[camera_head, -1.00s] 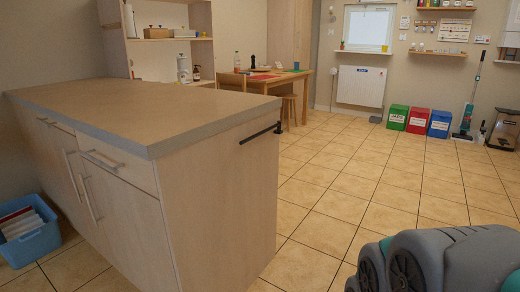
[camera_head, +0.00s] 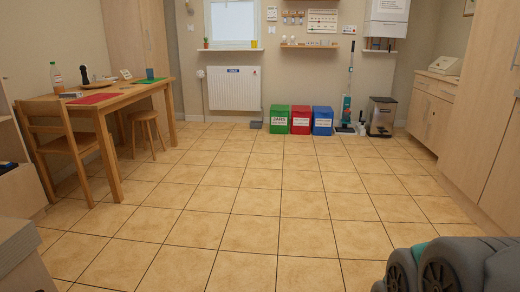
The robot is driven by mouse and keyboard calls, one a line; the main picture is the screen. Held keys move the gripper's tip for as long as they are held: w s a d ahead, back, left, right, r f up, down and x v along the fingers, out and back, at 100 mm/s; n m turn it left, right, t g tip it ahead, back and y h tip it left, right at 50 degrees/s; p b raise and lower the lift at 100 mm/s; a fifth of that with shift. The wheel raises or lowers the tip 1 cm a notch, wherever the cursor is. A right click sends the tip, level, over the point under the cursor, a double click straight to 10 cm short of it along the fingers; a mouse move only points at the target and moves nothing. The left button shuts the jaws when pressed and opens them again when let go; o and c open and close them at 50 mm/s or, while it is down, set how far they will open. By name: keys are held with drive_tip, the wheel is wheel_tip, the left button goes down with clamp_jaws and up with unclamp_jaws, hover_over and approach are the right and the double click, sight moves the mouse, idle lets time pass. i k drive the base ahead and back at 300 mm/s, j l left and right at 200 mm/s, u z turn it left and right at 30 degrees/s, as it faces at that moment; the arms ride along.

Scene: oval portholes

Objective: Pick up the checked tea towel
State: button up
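I do not see a checked tea towel in this view. My gripper is not in view. A grey rounded part of my own body fills the bottom right corner. None of these looks like a tea towel.
A chair (camera_head: 60,145) and stool (camera_head: 146,122) stand by the table. Green (camera_head: 280,119), red (camera_head: 301,120) and blue (camera_head: 322,120) bins line the back wall beside a radiator (camera_head: 234,89). Cabinets (camera_head: 431,105) stand right. A counter corner (camera_head: 18,262) is near left. The tiled floor between is clear.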

sight(67, 95)
drive_tip(key=i+j+u, duration=0.1)
drive_tip(key=i+u, duration=0.15)
drive_tip(key=i, duration=0.3)
drive_tip(key=i+u, duration=0.3)
drive_tip(key=i, duration=0.2)
drive_tip(key=i+l+u, duration=0.25)
drive_tip(key=i, duration=0.3)
drive_tip(key=i+l+u, duration=0.25)
drive_tip(key=i, duration=0.25)
drive_tip(key=i+j, duration=0.05)
drive_tip(key=j, duration=0.05)
